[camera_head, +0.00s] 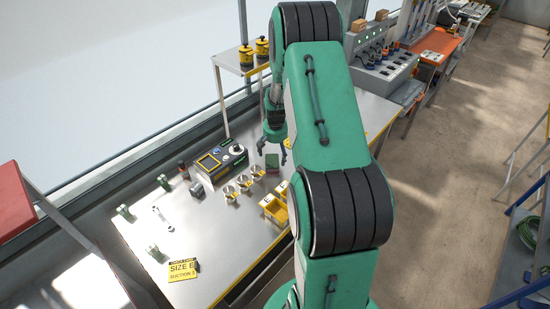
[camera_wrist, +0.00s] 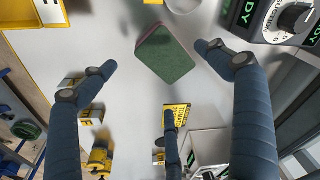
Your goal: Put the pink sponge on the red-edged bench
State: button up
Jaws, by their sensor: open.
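The sponge (camera_wrist: 166,60) lies flat on the steel bench (camera_head: 222,240), with a dark green top and a thin pinkish-red side showing. In the head view the sponge (camera_head: 272,163) is a small dark green block. My gripper (camera_head: 272,150) is above the bench close to the sponge. In the wrist view my gripper (camera_wrist: 153,58) has its fingers spread wide and empty, with the sponge ahead between the tips, apart from them. A red surface (camera_head: 22,205) with a reddish edge stands at the far left; I cannot tell whether it is the red-edged bench.
A black and yellow device with a dial (camera_head: 222,158) stands left of the sponge. Metal cups (camera_head: 244,183) and yellow bins (camera_head: 274,208) stand nearby. A shelf with yellow pots (camera_head: 240,62) rises behind. An orange-topped bench (camera_head: 437,45) is farther off; open floor (camera_head: 440,200) lies right.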

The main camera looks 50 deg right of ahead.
aim_at(275, 164)
jog(key=shift+s+a+r, duration=0.15)
jog(key=shift+r, duration=1.25)
jog(key=shift+s+a+r, duration=0.15)
jog(key=shift+r, duration=1.25)
jog(key=shift+r, duration=0.1)
jog(key=s+a+r+n+t, duration=0.2)
jog(key=a+r+n, duration=0.2)
jog(key=a+r, duration=2.05)
jog(key=s+a+r+n, duration=0.1)
jog(key=s+a+r, duration=0.2)
jog(key=s+a, duration=0.4)
jog(key=s+a+r+n+t, duration=0.1)
jog(key=s+a+r+n, duration=0.1)
jog(key=s+a+r, duration=0.2)
jog(key=s+a+r+n+t+y, duration=0.1)
jog(key=s+a+r+n, duration=0.1)
jog(key=s+a, duration=0.8)
jog(key=shift+s+r, duration=0.75)
jog(key=shift+s, duration=0.2)
